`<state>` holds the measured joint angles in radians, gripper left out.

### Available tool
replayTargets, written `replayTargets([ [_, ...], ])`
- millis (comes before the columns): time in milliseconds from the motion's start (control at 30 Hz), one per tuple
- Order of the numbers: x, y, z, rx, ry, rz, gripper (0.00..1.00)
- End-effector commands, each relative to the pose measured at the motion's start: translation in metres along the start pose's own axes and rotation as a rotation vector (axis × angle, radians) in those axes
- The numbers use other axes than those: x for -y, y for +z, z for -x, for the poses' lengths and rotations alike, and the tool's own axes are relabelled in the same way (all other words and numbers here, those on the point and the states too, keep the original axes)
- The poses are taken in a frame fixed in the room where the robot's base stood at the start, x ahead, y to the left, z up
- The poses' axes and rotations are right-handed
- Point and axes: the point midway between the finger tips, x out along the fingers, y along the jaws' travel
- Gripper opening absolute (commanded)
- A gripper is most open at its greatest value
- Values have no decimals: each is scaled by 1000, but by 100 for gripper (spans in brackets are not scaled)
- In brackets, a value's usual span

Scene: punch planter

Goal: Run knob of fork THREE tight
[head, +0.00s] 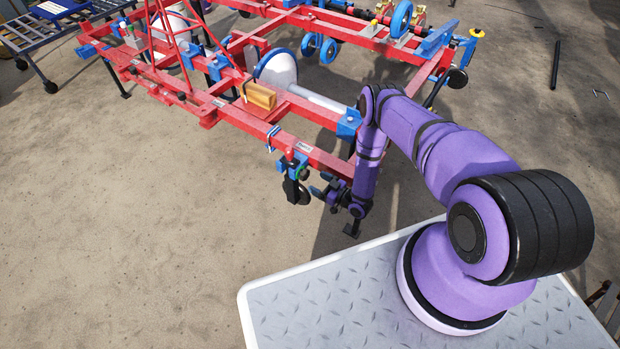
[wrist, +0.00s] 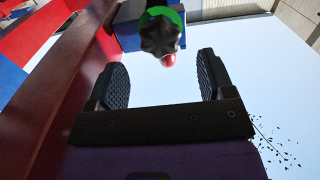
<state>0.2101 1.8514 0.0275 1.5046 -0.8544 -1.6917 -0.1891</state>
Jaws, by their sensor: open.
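A black lobed knob (wrist: 160,36) with a green ring (wrist: 172,14) behind it shows at the top of the wrist view, with a small red tip below it. It sits on a blue part beside a red frame bar (wrist: 75,80). I cannot read a fork number on it. My gripper (wrist: 160,78) is open, its two black ribbed pads on either side of and nearer than the knob, with nothing between them. In the head view my gripper (head: 322,190) is low at the near end of the red planter frame (head: 325,160), beside a blue fork with a dark wheel (head: 296,190).
The red frame, with white domed hoppers (head: 277,68) and a wooden block (head: 260,96) on it, extends to the far left. A blue-railed cart (head: 60,35) stands at the far left. Bare ground (head: 130,230) lies open at the left. A black bar (head: 555,65) lies at right.

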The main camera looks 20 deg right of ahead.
Motion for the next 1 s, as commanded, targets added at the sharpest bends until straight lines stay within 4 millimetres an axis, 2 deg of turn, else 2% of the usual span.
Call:
replayTargets([
  [100, 0, 0, 22, 2, 2, -1, 75],
  [300, 0, 0, 42, 1, 2, 0, 75],
  [767, 0, 0, 48, 0, 1, 1, 75],
  [867, 0, 0, 54, 1, 1, 1, 75],
  [1000, 0, 0, 75, 2, 3, -2, 75],
])
